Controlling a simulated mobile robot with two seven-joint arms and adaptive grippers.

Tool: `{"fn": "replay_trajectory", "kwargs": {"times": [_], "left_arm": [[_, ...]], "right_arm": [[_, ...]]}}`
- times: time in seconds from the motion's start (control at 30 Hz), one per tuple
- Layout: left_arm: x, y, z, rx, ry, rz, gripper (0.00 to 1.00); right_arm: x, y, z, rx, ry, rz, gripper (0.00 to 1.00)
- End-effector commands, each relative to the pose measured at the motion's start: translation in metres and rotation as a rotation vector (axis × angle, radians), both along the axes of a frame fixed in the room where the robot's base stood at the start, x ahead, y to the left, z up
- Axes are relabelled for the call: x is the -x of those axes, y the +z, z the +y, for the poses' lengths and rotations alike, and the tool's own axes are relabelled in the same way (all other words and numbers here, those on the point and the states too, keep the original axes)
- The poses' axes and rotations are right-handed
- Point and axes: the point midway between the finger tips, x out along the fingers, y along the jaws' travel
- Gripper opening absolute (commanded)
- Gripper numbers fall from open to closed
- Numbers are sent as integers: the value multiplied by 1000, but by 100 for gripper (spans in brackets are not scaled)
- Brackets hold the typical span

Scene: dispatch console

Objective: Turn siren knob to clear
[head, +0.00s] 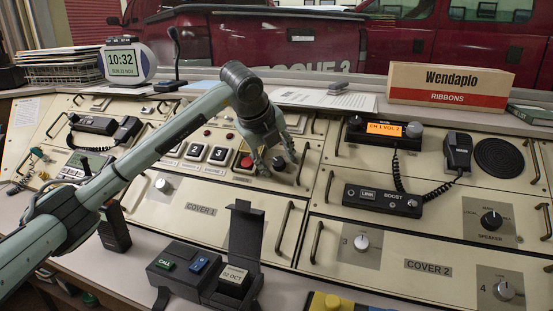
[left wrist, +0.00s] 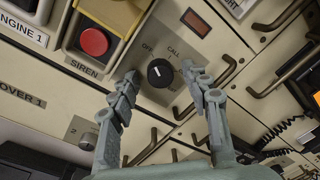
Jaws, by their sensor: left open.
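A black rotary knob (left wrist: 160,73) sits on a grey plate right of the red SIREN button (left wrist: 93,41). The labels OFF and CALL show by it; I cannot read one saying clear. The knob also shows in the head view (head: 279,163), partly crowded by my gripper. My left gripper (head: 274,167) is open above the knob plate. In the left wrist view its fingertips (left wrist: 160,74) lie on either side of the knob, with gaps visible; I cannot tell whether they touch the panel. My right gripper is not in view.
Metal handles (head: 302,165) stand up close to the knob's right. A second knob (left wrist: 86,141) and the open-lidded box (head: 246,240) lie nearer the front. The radio (head: 382,134) with its coiled cord is to the right. A clock (head: 128,63) stands at the back left.

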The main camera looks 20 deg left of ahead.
Motion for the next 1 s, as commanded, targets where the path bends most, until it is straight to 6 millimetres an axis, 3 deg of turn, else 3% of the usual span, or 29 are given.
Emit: {"fn": "replay_trajectory", "kwargs": {"times": [0.07,0.4,0.77,1.0], "left_arm": [[0,0,0,0,0,0,44],[0,0,0,1,0,1,1],[0,0,0,-25,-39,0,0],[0,-1,1,-105,-161,-4,0]], "right_arm": [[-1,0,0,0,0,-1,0],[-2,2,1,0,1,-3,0],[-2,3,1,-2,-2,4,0],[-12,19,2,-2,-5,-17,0]]}}
